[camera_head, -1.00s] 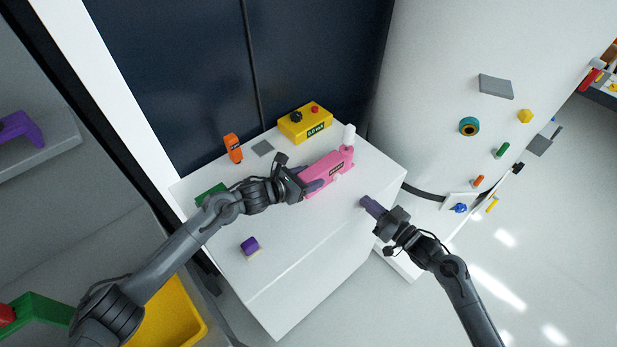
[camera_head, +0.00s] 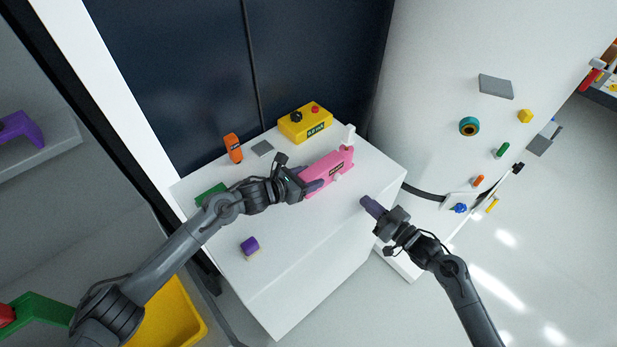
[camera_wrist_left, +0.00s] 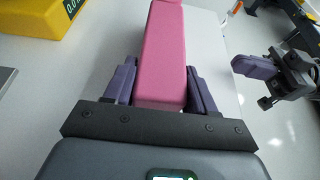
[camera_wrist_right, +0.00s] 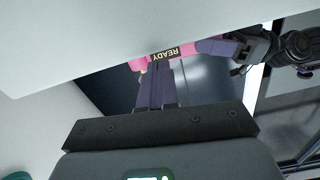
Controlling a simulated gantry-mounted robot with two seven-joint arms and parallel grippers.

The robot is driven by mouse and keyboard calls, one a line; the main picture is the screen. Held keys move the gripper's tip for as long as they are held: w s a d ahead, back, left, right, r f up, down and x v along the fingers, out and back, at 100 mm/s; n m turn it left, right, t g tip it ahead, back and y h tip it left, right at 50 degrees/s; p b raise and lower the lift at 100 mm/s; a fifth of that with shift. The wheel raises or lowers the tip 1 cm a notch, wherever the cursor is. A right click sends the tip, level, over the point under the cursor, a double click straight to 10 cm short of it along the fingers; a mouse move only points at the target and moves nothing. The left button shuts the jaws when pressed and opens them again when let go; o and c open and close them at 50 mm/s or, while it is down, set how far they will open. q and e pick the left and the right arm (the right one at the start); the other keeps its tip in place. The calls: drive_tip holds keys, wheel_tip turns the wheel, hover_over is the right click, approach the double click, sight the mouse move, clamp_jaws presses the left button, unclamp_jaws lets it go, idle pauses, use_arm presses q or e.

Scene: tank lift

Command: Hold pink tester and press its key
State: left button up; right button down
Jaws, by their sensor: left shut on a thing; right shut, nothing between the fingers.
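The pink tester (camera_head: 326,174) is a long block above the white table top, with a white piece (camera_head: 349,137) at its far right end and a small light knob on its near side. My left gripper (camera_head: 312,181) is shut on the tester's near left end. In the left wrist view the purple fingers lie along both sides of the pink body (camera_wrist_left: 165,60). My right gripper (camera_head: 369,204) is shut and empty, apart from the tester to its right and nearer side. In the right wrist view the tester's label (camera_wrist_right: 173,53) reads READY, upside down.
A yellow box (camera_head: 304,123) with a black knob and a red button stands behind the tester. An orange device (camera_head: 233,147), a grey pad (camera_head: 262,148), a green pad (camera_head: 211,194) and a purple block (camera_head: 250,244) are on the white table (camera_head: 300,245).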

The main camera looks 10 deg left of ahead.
sight(347, 195)
idle(0.6)
drive_tip(key=shift+w+a+r+t+h, duration=0.1)
drive_tip(key=shift+w+a+t+h, duration=0.1)
drive_tip(key=shift+a+t+h, duration=0.25)
drive_tip(key=shift+w+a+t+h, duration=0.2)
drive_tip(key=shift+a+t+h, duration=0.15)
drive_tip(key=shift+a+h, duration=0.15)
drive_tip(key=shift+w+a+r+t+h, duration=0.1)
drive_tip(key=shift+w+a+t+h, duration=0.1)
drive_tip(key=shift+t+h, duration=0.35)
drive_tip(key=shift+r+t+h, duration=0.15)
drive_tip(key=shift+t+h, duration=0.1)
drive_tip(key=shift+h, duration=0.85)
drive_tip(key=shift+s+d+r+h, duration=0.1)
drive_tip(key=shift+h, duration=0.8)
drive_tip(key=shift+s+d+m+h, duration=0.25)
drive_tip(key=shift+m+h, duration=0.15)
drive_tip(key=shift+h, duration=0.4)
drive_tip(key=shift+w+a+f+m+h, duration=0.2)
drive_tip(key=shift+w+a+h, duration=0.7)
drive_tip(key=shift+a, duration=0.3)
drive_tip(key=shift+w+a+f+m+h, duration=0.2)
drive_tip(key=shift+w+a+h, duration=0.65)
drive_tip(key=shift+a, duration=0.3)
